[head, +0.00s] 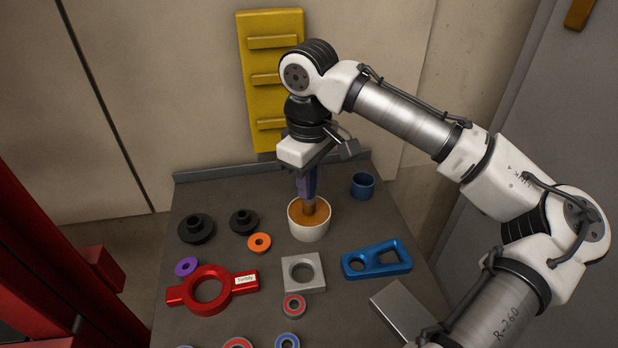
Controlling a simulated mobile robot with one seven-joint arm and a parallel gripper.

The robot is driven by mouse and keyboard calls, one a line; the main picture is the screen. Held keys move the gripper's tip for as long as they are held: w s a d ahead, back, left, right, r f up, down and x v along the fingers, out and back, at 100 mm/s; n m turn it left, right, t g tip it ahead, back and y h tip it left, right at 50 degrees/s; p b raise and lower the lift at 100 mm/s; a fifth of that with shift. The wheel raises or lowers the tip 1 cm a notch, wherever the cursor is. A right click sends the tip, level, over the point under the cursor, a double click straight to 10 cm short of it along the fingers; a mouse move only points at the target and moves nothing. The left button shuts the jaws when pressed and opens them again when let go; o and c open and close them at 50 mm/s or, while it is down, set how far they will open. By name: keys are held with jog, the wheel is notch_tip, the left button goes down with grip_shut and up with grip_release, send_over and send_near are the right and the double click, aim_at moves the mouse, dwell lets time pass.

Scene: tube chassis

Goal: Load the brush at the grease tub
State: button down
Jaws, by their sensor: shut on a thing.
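The grease tub (309,233) is a white round cup with orange-brown grease (296,214) inside. It stands on the grey bench, right of the middle. My gripper (307,170) points down above the tub, shut on the brush (307,186). The brush has a purple-blue handle and hangs upright. Its orange-brown lower end is down inside the tub's mouth, at the grease. The tip is hidden, so how deep it sits I cannot tell. The gripper's fingers are partly hidden by its own body.
A blue cup (362,186) stands right of the tub, two black flanged parts (243,221) left. An orange ring (259,243), red ring bracket (208,290), grey square plate (303,272) and blue bracket (376,260) lie in front. A yellow rack (258,90) is behind.

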dwell(0.4)
notch_tip(320, 180, up, 7)
jog(key=p, duration=0.7)
dwell(0.7)
